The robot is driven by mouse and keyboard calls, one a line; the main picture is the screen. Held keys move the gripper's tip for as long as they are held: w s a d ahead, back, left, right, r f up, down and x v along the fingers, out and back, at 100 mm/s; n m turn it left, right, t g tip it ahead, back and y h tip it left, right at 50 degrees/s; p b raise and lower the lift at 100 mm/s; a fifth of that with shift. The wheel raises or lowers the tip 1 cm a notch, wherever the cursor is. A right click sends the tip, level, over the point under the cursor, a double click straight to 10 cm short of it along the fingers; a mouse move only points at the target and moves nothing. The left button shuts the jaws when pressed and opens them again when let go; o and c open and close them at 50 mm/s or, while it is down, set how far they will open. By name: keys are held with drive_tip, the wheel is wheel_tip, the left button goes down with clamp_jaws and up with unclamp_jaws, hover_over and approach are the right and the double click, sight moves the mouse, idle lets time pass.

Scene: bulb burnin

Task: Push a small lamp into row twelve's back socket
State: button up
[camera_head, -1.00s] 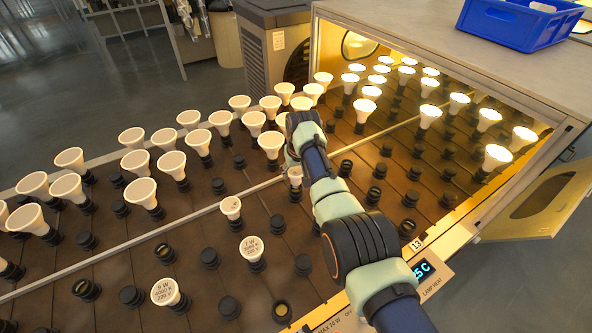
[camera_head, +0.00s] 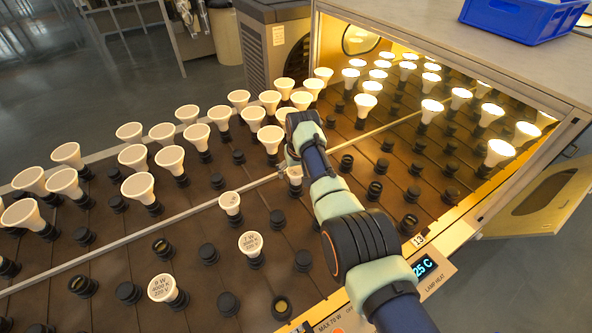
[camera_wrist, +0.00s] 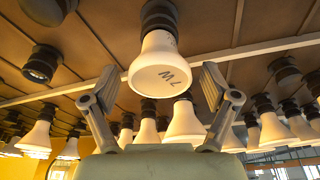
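A small white lamp marked 7 W (camera_wrist: 162,68) sits base-first in a black socket (camera_wrist: 159,17) in the wrist view. My gripper (camera_wrist: 160,85) is open, with one finger on each side of this lamp and visible gaps to it. In the head view a small lamp (camera_head: 294,176) shows beside my wrist, partly hidden, and my fingers are largely hidden. Other small lamps (camera_head: 230,203), (camera_head: 250,242) and (camera_head: 162,289) stand in sockets nearer the front. A 13 tag (camera_head: 418,240) marks one row's front end; I see no 12 tag.
Larger unlit lamps (camera_head: 138,186) crowd the back left of the rack. Lit lamps (camera_head: 499,152) stand inside the burn-in chamber at right, among empty sockets (camera_head: 411,222). A thin rail (camera_head: 140,238) runs across the rack. A blue crate (camera_head: 515,20) sits on the chamber top.

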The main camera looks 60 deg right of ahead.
drive_tip(key=shift+r, duration=0.1)
drive_tip(key=v, duration=1.2)
